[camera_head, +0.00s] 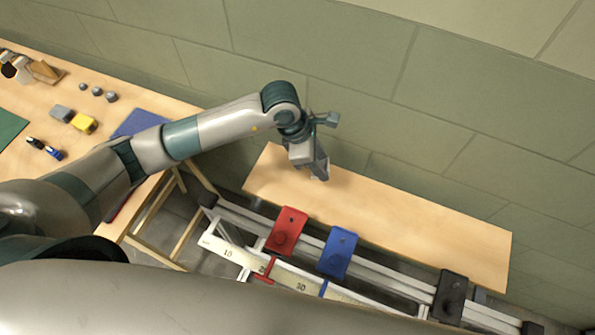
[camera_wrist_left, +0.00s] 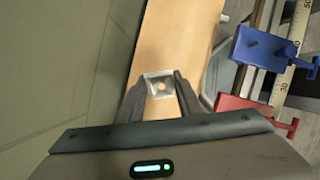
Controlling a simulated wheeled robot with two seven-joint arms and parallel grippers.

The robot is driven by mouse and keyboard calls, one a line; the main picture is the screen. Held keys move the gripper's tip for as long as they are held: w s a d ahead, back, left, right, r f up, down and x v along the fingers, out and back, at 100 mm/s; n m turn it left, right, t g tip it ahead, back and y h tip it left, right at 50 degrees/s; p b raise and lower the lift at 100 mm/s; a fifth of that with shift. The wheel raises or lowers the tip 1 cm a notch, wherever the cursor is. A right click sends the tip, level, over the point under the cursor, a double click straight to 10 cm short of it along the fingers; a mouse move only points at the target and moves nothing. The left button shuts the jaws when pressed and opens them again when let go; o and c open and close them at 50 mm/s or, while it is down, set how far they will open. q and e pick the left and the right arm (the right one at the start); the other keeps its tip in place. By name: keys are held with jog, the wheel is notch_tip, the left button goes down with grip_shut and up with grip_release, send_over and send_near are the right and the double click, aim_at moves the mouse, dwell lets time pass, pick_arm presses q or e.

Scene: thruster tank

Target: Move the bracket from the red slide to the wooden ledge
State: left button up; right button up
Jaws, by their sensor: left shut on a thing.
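A small silvery bracket (camera_wrist_left: 159,86) with a hole sits between the fingertips of my left gripper (camera_wrist_left: 160,90) in the left wrist view. The gripper is shut on it. In the head view my left gripper (camera_head: 318,172) is over the left part of the wooden ledge (camera_head: 400,222); I cannot tell whether the bracket touches the wood. The red slide (camera_head: 287,230) sits on the rail in front of the ledge, with no bracket seen on it. The ledge also shows in the left wrist view (camera_wrist_left: 180,35). My right gripper is not in view.
A blue slide (camera_head: 338,252) and a black block (camera_head: 449,297) sit on the metal rail, with a ruler (camera_head: 232,248) along it. A wall (camera_head: 350,50) rises behind the ledge. A wooden table (camera_head: 75,90) with several small items stands at left. The ledge's right part is clear.

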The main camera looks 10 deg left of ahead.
pick_arm(q)
jog(key=a+f, duration=0.1)
jog(key=a, duration=0.1)
jog(key=a+f+b, duration=0.1)
jog(key=a, duration=0.1)
jog(key=w+a+f, duration=0.1)
jog(key=a+f, duration=0.1)
jog(key=a, duration=0.1)
jog(key=shift+f, duration=0.1)
jog(key=shift+d, duration=0.1)
jog(key=shift+b, duration=0.3)
jog(key=shift+f+b, duration=0.9)
jog(key=shift+f, duration=1.1)
jog(key=shift+f, duration=0.2)
jog(key=o, duration=1)
jog(key=shift+r, duration=0.1)
jog(key=shift+o, duration=0.2)
